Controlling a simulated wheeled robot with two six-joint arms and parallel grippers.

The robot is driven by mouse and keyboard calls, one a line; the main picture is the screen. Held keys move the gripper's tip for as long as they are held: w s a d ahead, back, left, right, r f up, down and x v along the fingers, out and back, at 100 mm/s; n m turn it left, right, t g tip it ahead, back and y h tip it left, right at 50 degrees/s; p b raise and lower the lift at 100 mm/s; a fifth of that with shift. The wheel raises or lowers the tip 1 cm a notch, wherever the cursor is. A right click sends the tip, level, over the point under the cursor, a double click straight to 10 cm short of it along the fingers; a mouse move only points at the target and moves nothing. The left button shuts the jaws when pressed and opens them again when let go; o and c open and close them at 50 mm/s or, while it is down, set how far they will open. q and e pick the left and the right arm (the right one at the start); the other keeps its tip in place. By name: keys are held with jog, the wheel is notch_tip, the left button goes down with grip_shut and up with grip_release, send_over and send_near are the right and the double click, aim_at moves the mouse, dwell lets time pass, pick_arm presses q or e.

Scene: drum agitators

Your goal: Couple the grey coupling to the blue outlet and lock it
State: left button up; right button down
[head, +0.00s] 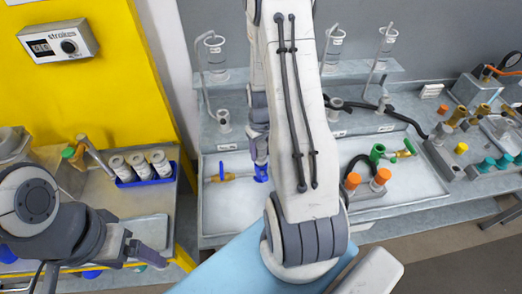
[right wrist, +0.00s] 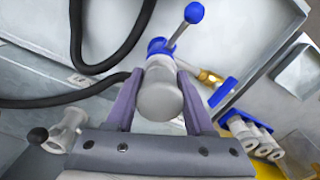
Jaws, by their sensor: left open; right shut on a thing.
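The blue outlet (head: 261,172) stands in a pale tray at the end of a brass valve (head: 222,176). In the right wrist view the blue outlet (right wrist: 160,47) shows beyond the grey coupling, with a lever ending in a blue ball (right wrist: 194,12). My right gripper (right wrist: 158,100) is shut on the grey coupling (right wrist: 160,92), lined up close to the outlet. I cannot tell whether they are fully seated. In the head view my right arm hides part of this. My left gripper (head: 155,255) is open and empty at lower left.
A blue rack (head: 145,180) with white cylinders stands left of the tray. A green outlet (head: 377,152) and orange-capped parts (head: 381,176) stand right of my arm. A black hose (right wrist: 115,60) runs beside the grip. The tray's left part is mostly clear.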

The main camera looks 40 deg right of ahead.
jog(key=shift+f, duration=0.45)
jog(key=shift+f+b, duration=0.4)
jog(key=shift+b, duration=0.15)
dwell(0.4)
jog(key=shift+c, duration=1)
grip_release()
jog(key=shift+c, duration=0.4)
notch_tip(320, 180, up, 10)
jog(key=p, duration=0.8)
jog(key=shift+r+p, duration=0.1)
jog(key=shift+p, duration=0.2)
